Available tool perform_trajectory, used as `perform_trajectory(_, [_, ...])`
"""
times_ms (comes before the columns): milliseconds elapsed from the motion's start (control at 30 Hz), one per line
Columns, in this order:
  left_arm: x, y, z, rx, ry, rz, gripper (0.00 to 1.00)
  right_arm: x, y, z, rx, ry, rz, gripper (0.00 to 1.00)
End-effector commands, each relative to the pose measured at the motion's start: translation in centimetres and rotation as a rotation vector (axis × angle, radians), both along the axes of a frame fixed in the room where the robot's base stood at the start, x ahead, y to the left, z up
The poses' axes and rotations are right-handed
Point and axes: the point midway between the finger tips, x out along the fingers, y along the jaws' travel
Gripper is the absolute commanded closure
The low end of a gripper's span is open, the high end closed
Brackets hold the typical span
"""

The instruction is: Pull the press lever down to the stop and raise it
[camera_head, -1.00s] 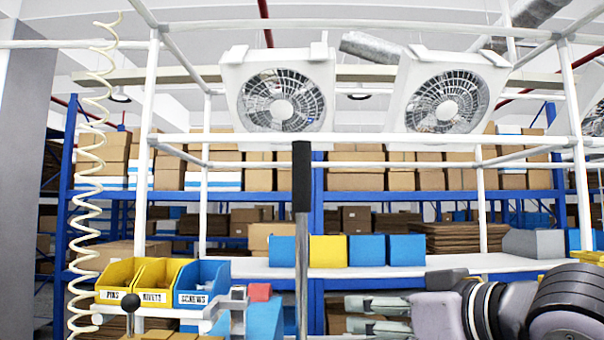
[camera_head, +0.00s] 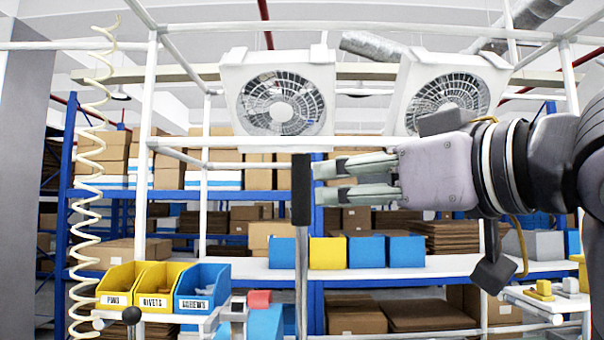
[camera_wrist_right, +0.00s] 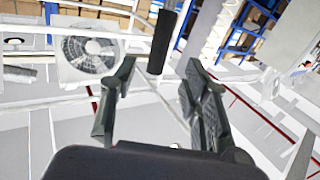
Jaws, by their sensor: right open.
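The press lever shows in the head view as an upright grey rod with a black grip (camera_head: 302,190) on top, left of my right gripper. My right gripper (camera_head: 320,182) is at the height of the grip, coming in from the right, its two fingers apart and pointing at the grip. In the right wrist view the black grip (camera_wrist_right: 162,42) lies beyond the open fingertips (camera_wrist_right: 160,68), between them in the picture. Nothing is held, and I see no contact. The lever's lower end is out of view. My left gripper is not in view.
White frame posts and two fans (camera_head: 282,103) are behind. Blue and yellow boxes (camera_head: 328,253) sit on a bench behind the lever.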

Motion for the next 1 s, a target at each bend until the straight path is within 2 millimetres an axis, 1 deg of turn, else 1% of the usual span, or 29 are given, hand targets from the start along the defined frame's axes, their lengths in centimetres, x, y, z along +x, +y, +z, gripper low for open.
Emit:
perform_trajectory(33, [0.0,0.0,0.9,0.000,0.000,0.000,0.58,1.0,0.7,0.3,0.000,0.006,0.002,0.57])
perform_trajectory(300, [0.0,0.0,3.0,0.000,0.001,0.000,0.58,5.7,3.8,0.3,0.000,0.004,0.001,0.57])
perform_trajectory(400, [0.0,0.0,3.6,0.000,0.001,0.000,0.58,7.1,4.7,0.2,0.000,0.002,0.001,0.57])
perform_trajectory(500, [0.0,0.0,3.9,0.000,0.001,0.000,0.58,8.0,5.3,0.2,0.000,0.000,0.001,0.57])
perform_trajectory(667, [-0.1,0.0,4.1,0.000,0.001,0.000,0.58,8.7,5.8,0.0,0.000,0.000,0.000,0.57])
perform_trajectory(933, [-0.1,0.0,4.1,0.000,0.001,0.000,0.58,8.8,5.8,0.0,0.000,-0.001,0.000,0.57])
perform_trajectory(1000, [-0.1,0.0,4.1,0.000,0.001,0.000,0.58,8.8,5.8,0.0,0.000,-0.001,0.000,0.62])
